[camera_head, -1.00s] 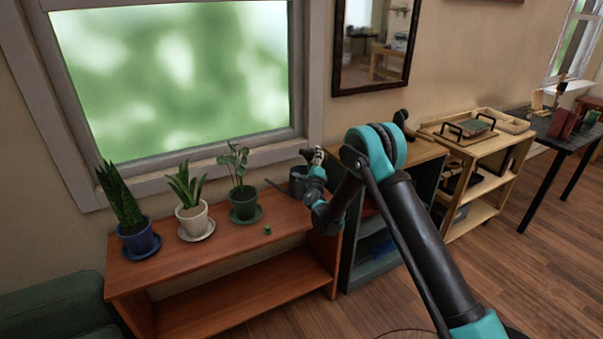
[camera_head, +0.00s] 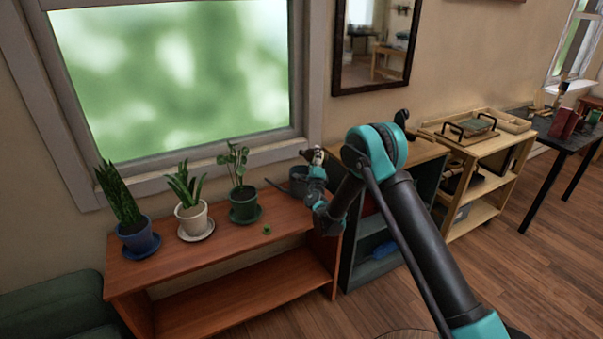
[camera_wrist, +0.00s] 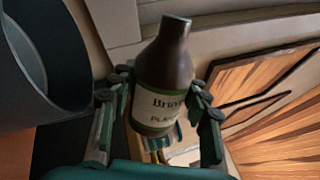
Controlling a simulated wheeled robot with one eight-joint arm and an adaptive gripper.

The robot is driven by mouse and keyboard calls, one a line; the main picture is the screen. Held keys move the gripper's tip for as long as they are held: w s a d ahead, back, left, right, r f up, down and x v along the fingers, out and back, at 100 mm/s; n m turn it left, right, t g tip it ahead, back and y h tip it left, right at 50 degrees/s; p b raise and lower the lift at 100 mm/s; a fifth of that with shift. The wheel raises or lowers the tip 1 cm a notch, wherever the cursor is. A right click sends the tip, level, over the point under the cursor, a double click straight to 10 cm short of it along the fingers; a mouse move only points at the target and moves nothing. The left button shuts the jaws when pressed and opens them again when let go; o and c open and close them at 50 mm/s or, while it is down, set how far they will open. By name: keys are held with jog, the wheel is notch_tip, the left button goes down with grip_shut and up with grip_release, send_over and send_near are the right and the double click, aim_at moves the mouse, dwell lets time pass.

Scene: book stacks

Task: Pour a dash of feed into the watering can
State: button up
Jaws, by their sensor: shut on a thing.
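The grey watering can (camera_head: 298,183) stands at the right end of the reddish wooden shelf top, its spout pointing left. In the wrist view its round open rim and wall (camera_wrist: 40,70) fill the left side. My gripper (camera_head: 316,168) is beside the can on its right, partly covering it. In the wrist view my gripper (camera_wrist: 155,112) is shut on a dark brown feed bottle (camera_wrist: 165,62) with a pale label. In the head view the bottle (camera_head: 308,155) is small and tilted, neck to the left, above the can. I cannot see any liquid.
A small green cap-like piece (camera_head: 267,230) lies on the shelf top (camera_head: 200,262). Potted plants in blue (camera_head: 140,240), white (camera_head: 193,220) and green (camera_head: 244,206) pots stand to the left. The window is behind; a dark cabinet (camera_head: 375,235) stands right.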

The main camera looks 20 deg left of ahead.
dwell(0.5)
jog(key=shift+w+d+r+n+y, duration=0.15)
jog(key=shift+r+n+y, duration=0.1)
jog(key=shift+n, duration=0.4)
jog(key=shift+d+r+n+y, duration=0.15)
jog(key=shift+r+n+y, duration=0.1)
jog(key=shift+n, duration=0.4)
dwell(1.4)
jog(key=shift+f+n+p, duration=0.15)
jog(key=shift+n+p, duration=0.2)
jog(key=shift+n, duration=0.05)
dwell(0.9)
